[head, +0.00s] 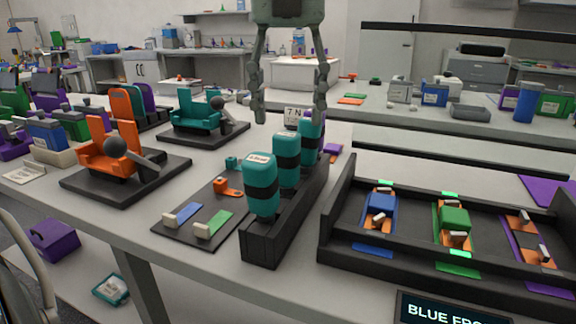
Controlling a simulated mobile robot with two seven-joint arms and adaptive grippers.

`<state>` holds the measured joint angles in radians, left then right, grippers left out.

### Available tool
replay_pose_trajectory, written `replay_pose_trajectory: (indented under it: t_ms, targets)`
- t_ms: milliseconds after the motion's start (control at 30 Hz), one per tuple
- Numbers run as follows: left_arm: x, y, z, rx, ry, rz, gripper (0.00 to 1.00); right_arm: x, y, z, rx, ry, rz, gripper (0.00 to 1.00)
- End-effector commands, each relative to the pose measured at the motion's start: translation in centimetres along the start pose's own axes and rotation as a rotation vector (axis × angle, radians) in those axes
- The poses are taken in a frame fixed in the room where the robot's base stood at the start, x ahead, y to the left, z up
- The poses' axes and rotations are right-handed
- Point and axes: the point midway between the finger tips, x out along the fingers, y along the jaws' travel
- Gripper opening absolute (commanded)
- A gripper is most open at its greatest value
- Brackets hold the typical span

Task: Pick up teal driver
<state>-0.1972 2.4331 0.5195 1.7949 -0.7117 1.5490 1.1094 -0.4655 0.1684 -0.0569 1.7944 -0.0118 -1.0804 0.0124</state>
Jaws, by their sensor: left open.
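Three teal drivers with black bands stand upright in a dark rack (262,245) in the middle of the table: a front one (261,195), a middle one (287,172) and a rear one (311,130). Each has a pale label on top, too small to read surely. My right gripper is not in view.
A dark tray (335,252) with blue, green and orange fixtures stands right of the rack. A dark mat (190,238) with small parts lies left. An orange clamp fixture (105,150) and a teal one (192,118) stand farther left.

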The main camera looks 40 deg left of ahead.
Motion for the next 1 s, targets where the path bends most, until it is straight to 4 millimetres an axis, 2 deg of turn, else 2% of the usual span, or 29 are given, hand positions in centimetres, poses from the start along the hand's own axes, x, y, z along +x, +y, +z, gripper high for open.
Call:
replay_pose_trajectory:
  t_ms: [100, 233, 567, 800, 1000]
  targets:
    - [0.0, -0.1, 0.1, 0.231, 0.0, 0.0, 0.55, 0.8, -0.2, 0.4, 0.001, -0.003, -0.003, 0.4]
    - [0.1, -0.2, 0.1, 0.357, 0.001, 0.0, 0.55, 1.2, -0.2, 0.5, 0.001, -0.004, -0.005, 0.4]
    - [3.4, 0.0, -0.1, 0.38, 0.003, 0.0, 0.55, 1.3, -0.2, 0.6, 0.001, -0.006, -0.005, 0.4]
    - [6.9, 0.2, -0.3, 0.379, 0.004, 0.001, 0.55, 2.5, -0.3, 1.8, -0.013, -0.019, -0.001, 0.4]
    - [7.8, 0.2, -0.2, 0.376, 0.0, 0.001, 0.55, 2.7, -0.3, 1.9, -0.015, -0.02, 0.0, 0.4]
